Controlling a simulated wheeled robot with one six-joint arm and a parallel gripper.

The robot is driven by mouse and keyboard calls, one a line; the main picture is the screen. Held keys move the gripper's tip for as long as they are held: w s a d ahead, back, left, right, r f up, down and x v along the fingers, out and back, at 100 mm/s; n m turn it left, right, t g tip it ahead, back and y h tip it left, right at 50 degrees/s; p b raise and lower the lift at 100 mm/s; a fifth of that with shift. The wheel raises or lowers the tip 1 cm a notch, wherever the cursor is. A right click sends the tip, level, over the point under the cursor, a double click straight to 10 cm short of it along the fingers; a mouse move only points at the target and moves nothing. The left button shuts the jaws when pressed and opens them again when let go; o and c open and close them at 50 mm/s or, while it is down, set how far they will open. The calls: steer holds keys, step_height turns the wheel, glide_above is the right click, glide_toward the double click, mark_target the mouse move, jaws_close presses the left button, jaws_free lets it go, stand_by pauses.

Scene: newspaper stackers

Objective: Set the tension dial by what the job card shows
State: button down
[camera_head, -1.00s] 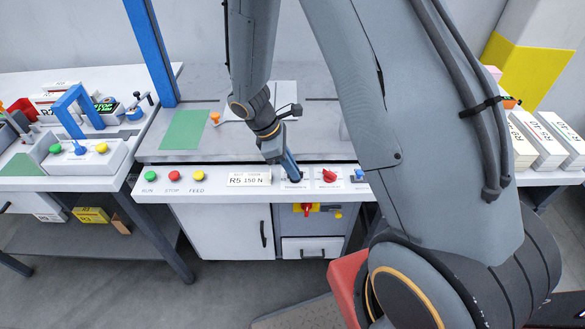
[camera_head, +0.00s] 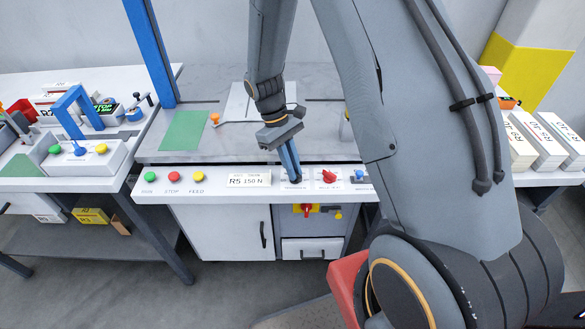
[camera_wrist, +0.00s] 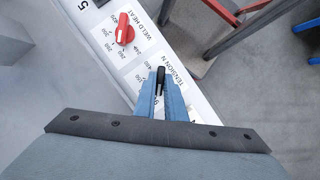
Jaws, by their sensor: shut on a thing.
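The job card (camera_head: 249,181) on the white front panel reads "R5 150 N". The tension dial (camera_wrist: 160,75) is a black knob beside the printed words "TENSION N" in the wrist view. My gripper (camera_wrist: 161,84) has its two blue fingers shut on this knob. In the head view my gripper (camera_head: 294,178) points down at the panel, right of the card, and hides the dial. The fingers cover part of the dial's scale, and I cannot tell which number the knob points at.
The red weld heat knob (camera_wrist: 124,29) is close beside the tension dial; it also shows in the head view (camera_head: 329,177). Green (camera_head: 150,177), red (camera_head: 173,176) and yellow (camera_head: 198,176) buttons sit left of the card. A blue post (camera_head: 151,50) stands behind.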

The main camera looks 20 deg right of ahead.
steer(key=m, duration=0.2)
steer(key=m+y, duration=0.1)
steer(key=m, duration=0.1)
steer(key=shift+d+m+g+y, duration=0.2)
steer(key=shift+m+g+y, duration=0.1)
steer(key=shift+g, duration=0.1)
steer(key=m+y, duration=0.1)
steer(key=m, duration=0.3)
steer(key=shift+d+m+y, duration=0.15)
steer(key=shift+m+y, duration=0.15)
steer(key=shift+y, duration=0.1)
steer(key=m, duration=0.2)
steer(key=m+t+y, duration=0.1)
steer(key=m, duration=0.1)
steer(key=shift+s+d+y+p, duration=0.1)
steer(key=shift+d+y+p, duration=0.05)
steer(key=shift+y+p, duration=0.2)
steer(key=shift+s+m+t+y, duration=0.1)
steer(key=shift+m+t+y, duration=0.2)
steer(key=shift+m, duration=0.9)
steer(key=shift+m+t+y, duration=0.15)
steer(key=shift+m+t, duration=0.25)
steer(key=shift+m, duration=0.8)
steer(key=c, duration=1.8)
jaws_free()
